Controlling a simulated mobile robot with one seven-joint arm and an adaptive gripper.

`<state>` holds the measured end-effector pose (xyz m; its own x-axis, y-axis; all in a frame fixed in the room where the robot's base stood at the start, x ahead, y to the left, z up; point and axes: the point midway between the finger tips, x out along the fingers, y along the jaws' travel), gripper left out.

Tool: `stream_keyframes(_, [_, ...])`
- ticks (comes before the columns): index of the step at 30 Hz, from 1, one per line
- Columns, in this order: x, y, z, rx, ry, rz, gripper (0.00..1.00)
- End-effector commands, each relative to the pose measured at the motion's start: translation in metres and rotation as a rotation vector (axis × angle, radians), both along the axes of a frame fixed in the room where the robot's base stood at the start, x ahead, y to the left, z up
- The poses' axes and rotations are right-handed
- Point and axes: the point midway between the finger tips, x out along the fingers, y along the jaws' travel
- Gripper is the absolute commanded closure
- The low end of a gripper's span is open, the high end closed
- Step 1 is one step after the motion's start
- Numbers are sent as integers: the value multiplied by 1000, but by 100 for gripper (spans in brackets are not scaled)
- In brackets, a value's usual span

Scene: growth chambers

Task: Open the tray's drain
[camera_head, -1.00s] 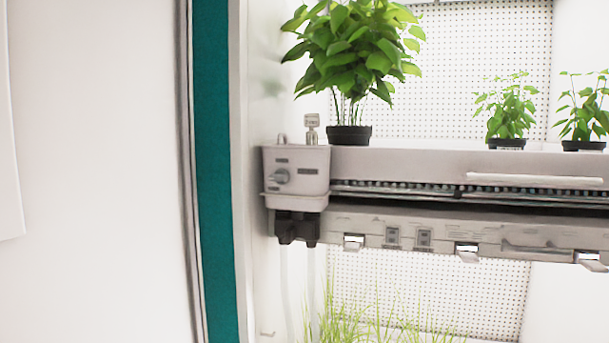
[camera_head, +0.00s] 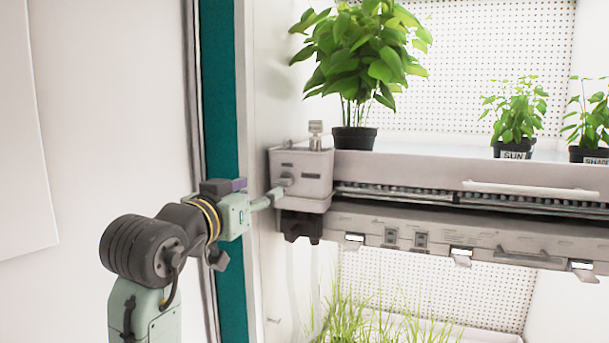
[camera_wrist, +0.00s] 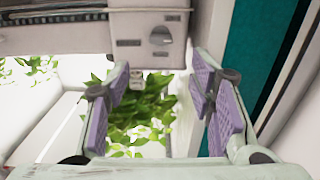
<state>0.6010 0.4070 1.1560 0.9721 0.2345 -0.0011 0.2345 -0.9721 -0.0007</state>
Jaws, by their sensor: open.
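A pale grey box (camera_head: 312,170) is fixed at the left end of the tray (camera_head: 420,165) in the chamber. The drain knob (camera_head: 286,182) is on the front of this box. It also shows in the wrist view, which looks upside down, as a grey round knob (camera_wrist: 161,36) near the top. My gripper (camera_head: 272,195) is in front of the box, its fingers close to the knob in the head view. In the wrist view my gripper (camera_wrist: 165,80) is open, with purple pads apart and nothing between them. The knob appears beyond the fingertips; contact is not visible.
A large leafy plant (camera_head: 365,60) stands on the tray right behind the box. Small potted plants (camera_head: 515,110) labelled SUN and SHADE stand farther right. The teal door edge (camera_head: 218,110) is close to my arm on the left. Grass (camera_head: 375,310) grows below.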

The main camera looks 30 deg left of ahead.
Motion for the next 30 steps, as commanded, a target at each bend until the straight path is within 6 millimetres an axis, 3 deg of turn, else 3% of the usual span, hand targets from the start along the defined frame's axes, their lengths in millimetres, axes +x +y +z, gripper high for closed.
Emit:
stream_keyframes(18, [94, 22, 1, -2, 1, -2, 51])
stream_keyframes(30, [103, 24, -1, -1, -1, -1, 51])
